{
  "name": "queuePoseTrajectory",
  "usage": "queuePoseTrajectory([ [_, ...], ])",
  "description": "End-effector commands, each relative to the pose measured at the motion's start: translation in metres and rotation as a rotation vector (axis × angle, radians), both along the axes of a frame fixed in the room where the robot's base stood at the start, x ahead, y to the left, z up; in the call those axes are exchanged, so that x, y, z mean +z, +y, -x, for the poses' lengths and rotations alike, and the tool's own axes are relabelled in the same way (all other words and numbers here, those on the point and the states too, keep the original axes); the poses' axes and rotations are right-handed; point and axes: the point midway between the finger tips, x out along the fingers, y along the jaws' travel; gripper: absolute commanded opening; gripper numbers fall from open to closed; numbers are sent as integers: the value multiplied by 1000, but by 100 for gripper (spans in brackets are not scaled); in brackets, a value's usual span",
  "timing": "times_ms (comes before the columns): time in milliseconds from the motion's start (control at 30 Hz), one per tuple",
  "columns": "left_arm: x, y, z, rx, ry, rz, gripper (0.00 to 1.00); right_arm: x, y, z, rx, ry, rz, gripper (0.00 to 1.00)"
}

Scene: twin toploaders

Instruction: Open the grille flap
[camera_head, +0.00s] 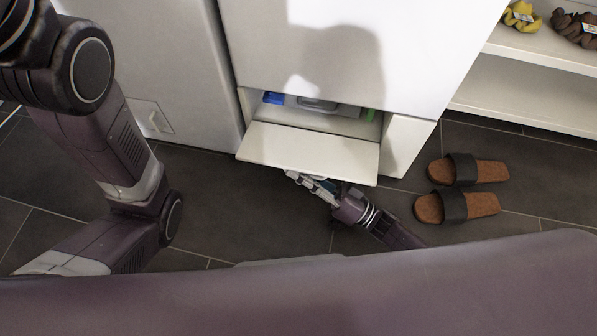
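A white flap (308,151) at the base of the white appliance (345,55) is tilted outward and down. Above it an opening shows blue (273,98), grey (318,104) and green (370,114) items inside. My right gripper (297,177) is low at the flap's front edge, reaching in from the lower right. Its fingertips are beside or just under that edge; I cannot tell whether they touch it. I also cannot make out the gap between its fingers. My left arm crosses the left side, but its gripper is out of view.
A second white appliance (165,50) with a small square panel (150,117) stands at left. Brown sandals (470,171) lie on the dark tiled floor (250,215) at right. A white shelf (530,95) holds yellow (521,17) and brown (577,28) items.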

Motion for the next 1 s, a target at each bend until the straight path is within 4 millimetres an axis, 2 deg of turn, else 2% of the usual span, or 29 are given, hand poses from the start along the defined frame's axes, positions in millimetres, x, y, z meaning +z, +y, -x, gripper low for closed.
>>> queuePoseTrajectory([
  [33,0,0,0,0,0,0,40,1,-1,-1,-2,-2,-1,17],
  [100,0,0,0,0,0,0,40,1,0,-1,-1,-3,-1,24],
  [367,0,0,0,1,1,0,40,1,0,1,3,-3,-2,24],
  [533,0,0,0,1,1,0,40,-4,-9,6,2,-1,0,24],
  [733,0,0,0,1,0,0,40,-17,-44,26,0,0,4,24],
  [1000,0,0,0,1,-1,0,40,-16,-100,63,2,0,3,24],
])
